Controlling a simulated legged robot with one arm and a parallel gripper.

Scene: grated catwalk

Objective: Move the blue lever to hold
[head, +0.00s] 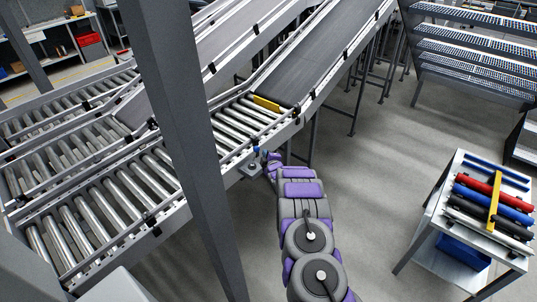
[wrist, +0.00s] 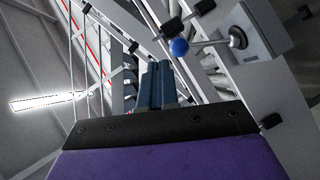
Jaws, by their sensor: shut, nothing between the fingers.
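The blue lever shows in the wrist view as a round blue knob (wrist: 179,47) on a short metal rod. The rod runs left from a round pivot on a light grey box (wrist: 262,30) fixed to the conveyor frame. My gripper (wrist: 158,68) is shut and empty, its two dark blue fingers pressed together. Its tips are just below and left of the knob in the picture; I see a small gap but cannot tell the depth. In the head view my gripper (head: 266,157) is at the conveyor's side edge, next to the grey box (head: 250,169). No hold marking is readable.
A roller conveyor (head: 150,180) and dark belts fill the left and middle. A grey post (head: 185,120) stands left of my arm. A cart (head: 440,215) with coloured rolls stands at the right. Open floor (head: 370,160) lies between the cart and conveyor.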

